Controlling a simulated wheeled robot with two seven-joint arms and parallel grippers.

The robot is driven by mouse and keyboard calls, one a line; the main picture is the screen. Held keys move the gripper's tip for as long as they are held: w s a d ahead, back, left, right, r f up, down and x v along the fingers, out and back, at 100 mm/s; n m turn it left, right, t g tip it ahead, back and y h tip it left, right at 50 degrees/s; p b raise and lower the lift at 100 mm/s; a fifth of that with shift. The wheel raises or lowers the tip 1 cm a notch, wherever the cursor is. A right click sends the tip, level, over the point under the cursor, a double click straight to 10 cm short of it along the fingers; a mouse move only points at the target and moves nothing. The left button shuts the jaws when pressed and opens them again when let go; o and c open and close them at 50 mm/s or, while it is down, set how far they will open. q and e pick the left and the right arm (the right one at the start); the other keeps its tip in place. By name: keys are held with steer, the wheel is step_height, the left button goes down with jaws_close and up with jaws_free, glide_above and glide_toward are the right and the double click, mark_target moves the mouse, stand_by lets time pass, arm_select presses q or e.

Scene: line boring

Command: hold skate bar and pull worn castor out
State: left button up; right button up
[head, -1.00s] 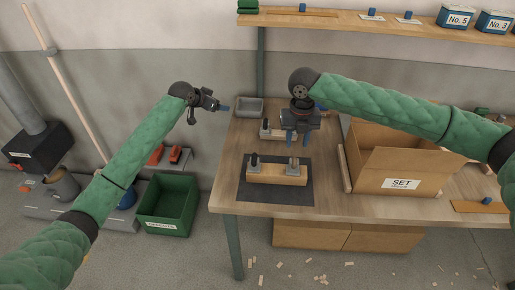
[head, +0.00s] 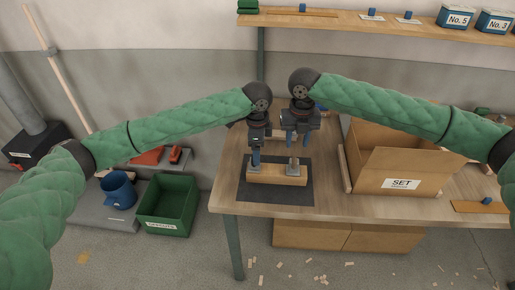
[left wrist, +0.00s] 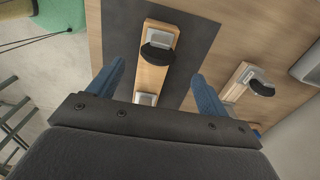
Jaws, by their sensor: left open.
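The skate bar (head: 277,178), a short wooden block, lies on a dark mat (head: 250,192) near the table's front left. A black-wheeled castor on a grey plate (left wrist: 158,50) is on its left end. A second grey plate (left wrist: 145,99) shows further along the bar. My left gripper (head: 256,158) is over the bar's left part and mostly hides that castor in the head view. In the left wrist view its blue fingers (left wrist: 158,82) are open, apart on either side of the bar. My right gripper (head: 298,139) is above the bar's right castor (head: 293,166), fingers apart.
A second bar with a black castor (left wrist: 243,82) lies behind, largely hidden in the head view. An open cardboard box marked SET (head: 400,184) stands right of the mat.

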mark_target(277, 167)
arm_select(q)
steer(key=shift+s+f, duration=0.25)
steer(key=shift+f, duration=3.7)
steer(key=c, duration=1.3)
steer(key=o, duration=0.5)
steer(key=c, duration=0.4)
steer(key=shift+o, duration=0.2)
arm_select(e)
steer(key=shift+o, duration=0.2)
